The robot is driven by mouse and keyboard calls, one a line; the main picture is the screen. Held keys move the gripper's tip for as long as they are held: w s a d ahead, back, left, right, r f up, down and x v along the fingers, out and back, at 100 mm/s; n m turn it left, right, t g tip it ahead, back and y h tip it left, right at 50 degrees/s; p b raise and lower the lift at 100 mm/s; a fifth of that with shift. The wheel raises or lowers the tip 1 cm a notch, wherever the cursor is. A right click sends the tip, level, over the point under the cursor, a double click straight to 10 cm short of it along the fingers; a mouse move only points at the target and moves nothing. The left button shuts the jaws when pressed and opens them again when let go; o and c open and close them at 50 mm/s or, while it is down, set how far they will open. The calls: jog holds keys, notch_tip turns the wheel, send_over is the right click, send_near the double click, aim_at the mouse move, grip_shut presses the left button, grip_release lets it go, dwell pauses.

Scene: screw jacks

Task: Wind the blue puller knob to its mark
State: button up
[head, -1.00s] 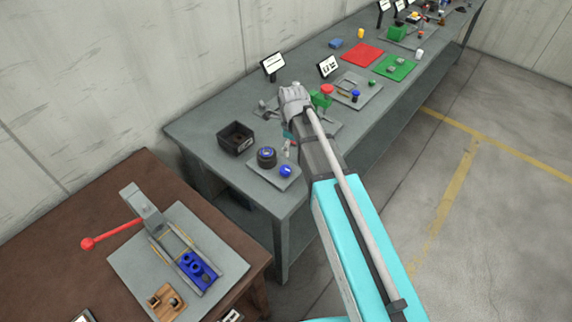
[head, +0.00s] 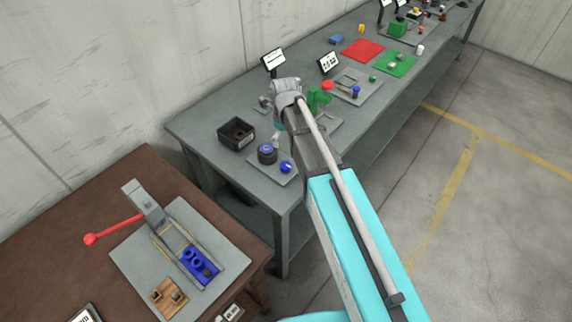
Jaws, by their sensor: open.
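Several blue knobs show. A dark round body with a blue top (head: 267,154) and a smaller blue knob (head: 285,167) stand on a grey plate near the bench's front corner. Another blue knob (head: 356,91) stands on a plate farther along, next to a red knob (head: 327,86). I cannot tell for sure which is the puller knob, and no mark can be made out. My gripper (head: 276,141) points down just behind the dark body with the blue top. It is open and small in view, partly hidden by my arm. I cannot tell whether it touches anything.
A black open box (head: 236,134) stands left of the knobs. A green block (head: 316,99) is close to the right of my wrist. Sign stands (head: 273,61) line the back. A brown table (head: 60,245) with a red-handled press (head: 145,205) is in front.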

aim_at(285, 164)
jog(key=shift+f+b, duration=6.6)
jog(key=shift+f, duration=0.1)
jog(key=c, duration=1.1)
jog(key=shift+d, duration=0.2)
jog(key=shift+c, duration=0.2)
jog(key=shift+a, duration=0.15)
jog(key=shift+n, duration=0.4)
